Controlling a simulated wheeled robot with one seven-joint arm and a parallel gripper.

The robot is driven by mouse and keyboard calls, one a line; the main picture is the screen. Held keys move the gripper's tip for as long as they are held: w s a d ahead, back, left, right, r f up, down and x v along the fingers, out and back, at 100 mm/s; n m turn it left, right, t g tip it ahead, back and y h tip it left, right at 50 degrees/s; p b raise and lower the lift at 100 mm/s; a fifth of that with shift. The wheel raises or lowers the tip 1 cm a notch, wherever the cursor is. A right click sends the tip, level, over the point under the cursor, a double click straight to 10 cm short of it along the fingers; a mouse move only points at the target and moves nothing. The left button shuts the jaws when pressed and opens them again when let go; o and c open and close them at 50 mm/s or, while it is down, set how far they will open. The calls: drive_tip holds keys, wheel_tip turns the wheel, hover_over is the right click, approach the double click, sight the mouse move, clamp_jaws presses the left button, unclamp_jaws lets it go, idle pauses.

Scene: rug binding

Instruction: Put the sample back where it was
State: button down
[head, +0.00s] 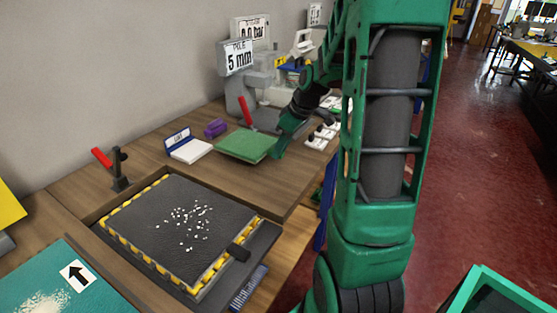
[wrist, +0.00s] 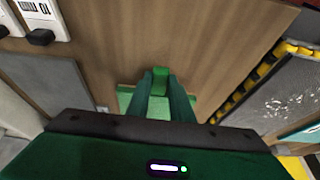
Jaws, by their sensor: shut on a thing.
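The sample appears to be a flat green square (head: 245,145) over the wooden bench in the head view, left of my gripper. My gripper (head: 277,151) is at its right edge. In the wrist view, my gripper (wrist: 160,85) is shut on a bright green block (wrist: 160,73) at the fingertips. Paler green of the square (wrist: 125,98) shows behind and beside the fingers. The block seems part of the sample, but the join is hidden by the fingers. I cannot tell whether the square touches the bench or hangs just above it.
A white card with a blue upright label (head: 188,147) and a purple block (head: 215,128) lie left of the sample. A grey gauge marked 5 mm (head: 238,58) stands behind. A black mat with a yellow-black border (head: 150,215) fills the front. Bare wood (head: 285,185) lies between.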

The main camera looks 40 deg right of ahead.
drive_tip(key=shift+f, duration=2)
drive_tip(key=c, duration=1.6)
unclamp_jaws()
drive_tip(key=v, duration=1.2)
drive_tip(key=s+a+f+m+g, duration=0.1)
drive_tip(key=s+a+m, duration=0.2)
drive_tip(key=s, duration=0.4)
drive_tip(key=s+a+f+m+g+h, duration=0.1)
drive_tip(key=s+a+m, duration=0.3)
drive_tip(key=s, duration=0.4)
drive_tip(key=s+a+f+m+g, duration=0.1)
drive_tip(key=s+a+m+g, duration=0.1)
drive_tip(key=s, duration=0.5)
drive_tip(key=shift+s+a+f+m, duration=0.1)
drive_tip(key=shift+s+a+m, duration=0.1)
drive_tip(key=shift+a+m, duration=0.2)
drive_tip(key=shift+s+a+f+m, duration=0.1)
drive_tip(key=shift+s+a+m, duration=0.15)
drive_tip(key=shift+a, duration=0.25)
drive_tip(key=shift+w+g, duration=0.1)
drive_tip(key=shift+g, duration=0.2)
